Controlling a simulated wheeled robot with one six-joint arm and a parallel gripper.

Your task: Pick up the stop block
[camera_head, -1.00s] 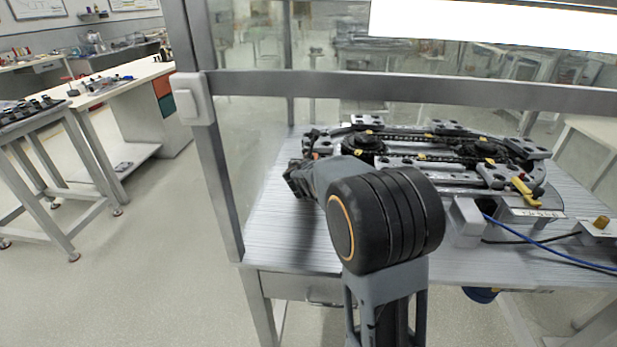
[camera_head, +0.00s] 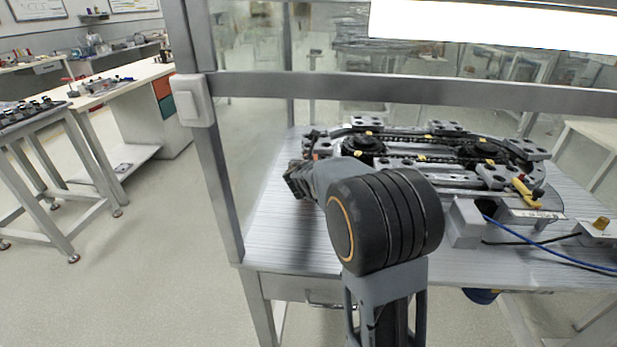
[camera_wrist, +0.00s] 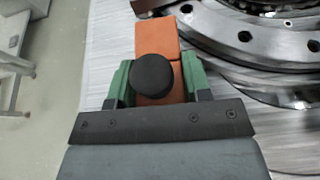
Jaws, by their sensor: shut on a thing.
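In the wrist view an orange block (camera_wrist: 157,38) with a round black knob (camera_wrist: 152,73) sits between the green fingers of my gripper (camera_wrist: 155,82). My gripper is shut on this block, which I take to be the stop block. The block is beside the ring track (camera_wrist: 240,40), apart from its metal rim. In the head view my gripper (camera_head: 300,178) is at the left end of the track (camera_head: 425,150), and my arm hides most of it. I cannot tell whether the block touches the table.
The track stands on a ribbed grey table (camera_head: 290,235). A metal frame post (camera_head: 215,170) rises at the table's left, with a crossbar (camera_head: 400,88) above. A grey box (camera_head: 466,222) and a blue cable (camera_head: 545,247) lie at the front right. The table's front left is clear.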

